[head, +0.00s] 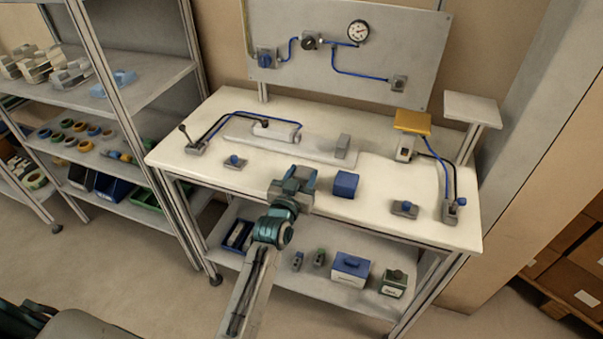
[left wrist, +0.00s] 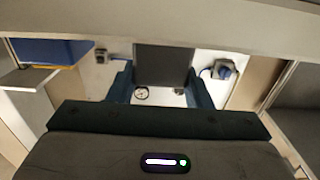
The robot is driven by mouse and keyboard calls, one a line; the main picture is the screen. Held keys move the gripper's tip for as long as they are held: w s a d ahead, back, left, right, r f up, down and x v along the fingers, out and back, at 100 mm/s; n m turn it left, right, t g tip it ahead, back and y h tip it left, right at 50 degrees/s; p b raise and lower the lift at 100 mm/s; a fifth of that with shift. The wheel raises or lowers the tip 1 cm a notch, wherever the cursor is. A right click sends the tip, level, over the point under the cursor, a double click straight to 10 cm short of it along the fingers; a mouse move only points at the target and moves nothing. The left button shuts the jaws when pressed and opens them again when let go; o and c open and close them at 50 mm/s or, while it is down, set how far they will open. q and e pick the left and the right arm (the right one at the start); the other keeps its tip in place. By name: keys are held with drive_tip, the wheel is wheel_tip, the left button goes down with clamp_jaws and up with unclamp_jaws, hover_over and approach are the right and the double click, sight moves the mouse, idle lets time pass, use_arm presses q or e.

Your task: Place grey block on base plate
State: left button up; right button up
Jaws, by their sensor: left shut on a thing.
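My left gripper (head: 297,178) is above the front part of the white workbench, in front of the pale base plate (head: 311,151). In the left wrist view its two dark teal fingers (left wrist: 160,90) are shut on a grey block (left wrist: 163,62), one on each side. In the head view the held block is mostly hidden by the gripper. The base plate lies flat on the bench, with a pneumatic cylinder (head: 268,131) along it and an upright grey piece (head: 342,146) at its right end. My right gripper is not in view.
A blue block (head: 345,184) stands close to the right of my left gripper. A blue-knobbed valve (head: 234,162), a lever (head: 195,145), a small grey device (head: 404,209) and a yellow-topped stand (head: 412,122) are on the bench. A gauge panel (head: 330,75) rises behind.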

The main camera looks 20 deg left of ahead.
use_arm(q)
drive_tip(key=shift+f, duration=0.15)
drive_tip(key=shift+a+f, duration=0.1)
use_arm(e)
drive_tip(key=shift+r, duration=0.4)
use_arm(q)
drive_tip(key=shift+f, duration=0.15)
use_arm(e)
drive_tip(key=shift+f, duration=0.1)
use_arm(q)
drive_tip(key=o, duration=1)
drive_tip(key=shift+o, duration=0.2)
drive_tip(key=shift+f, duration=0.1)
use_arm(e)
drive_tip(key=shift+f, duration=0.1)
